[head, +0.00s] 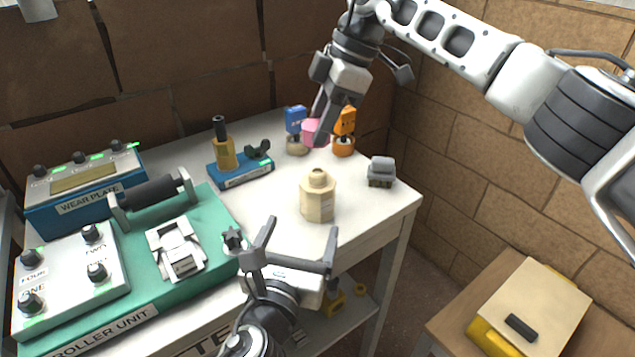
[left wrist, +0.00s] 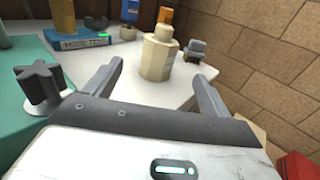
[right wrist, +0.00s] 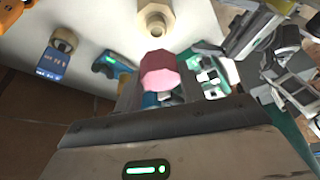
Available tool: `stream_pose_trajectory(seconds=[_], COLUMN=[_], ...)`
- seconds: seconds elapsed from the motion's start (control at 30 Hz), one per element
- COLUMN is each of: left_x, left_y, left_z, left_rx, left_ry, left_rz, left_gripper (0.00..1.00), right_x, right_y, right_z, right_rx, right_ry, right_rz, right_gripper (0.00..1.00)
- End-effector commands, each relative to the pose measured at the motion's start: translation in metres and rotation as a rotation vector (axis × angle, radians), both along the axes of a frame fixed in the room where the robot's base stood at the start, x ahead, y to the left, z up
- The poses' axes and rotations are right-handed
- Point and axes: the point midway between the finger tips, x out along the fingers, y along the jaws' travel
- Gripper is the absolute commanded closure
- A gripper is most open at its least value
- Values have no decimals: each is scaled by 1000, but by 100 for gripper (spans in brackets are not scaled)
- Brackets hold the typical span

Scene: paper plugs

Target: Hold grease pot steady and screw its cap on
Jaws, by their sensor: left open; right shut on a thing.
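The beige many-sided grease pot (head: 317,200) stands upright and uncapped on the white table near its right corner. Its narrow neck faces up, as the right wrist view also shows (right wrist: 155,20). My right gripper (head: 319,125) is shut on a pink faceted cap (head: 312,133), held above and behind the pot, apart from it. The cap fills the middle of the right wrist view (right wrist: 161,70). My left gripper (head: 300,240) is open at the table's front edge. In the left wrist view the pot (left wrist: 158,57) appears beyond and between its two fingers, not touched.
A grey block-like thing (head: 381,172) stands right of the pot. Blue (head: 295,118) and orange (head: 344,125) items stand behind. A blue base with an amber bottle (head: 225,152) is left of the pot. A green controller unit (head: 215,215) fills the left. Bare table surrounds the pot.

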Motion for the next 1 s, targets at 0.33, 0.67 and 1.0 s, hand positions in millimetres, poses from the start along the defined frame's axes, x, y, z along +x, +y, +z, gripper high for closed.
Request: stream_pose_trajectory(seconds=[0.33, 0.67, 1.0], left_x=[1, 39, 98], left_y=[0, -9, -23], left_z=[0, 1, 1], left_rx=[3, 1, 1], left_ry=[-2, -3, -2], left_rz=[-1, 1, 0], left_gripper=[17, 17, 17], right_x=[0, 0, 0], right_y=[0, 0, 0], right_z=[0, 0, 0], right_rx=[0, 0, 0], right_ry=[1, 1, 1], right_rz=[0, 1, 1], right_gripper=[82, 82, 82])
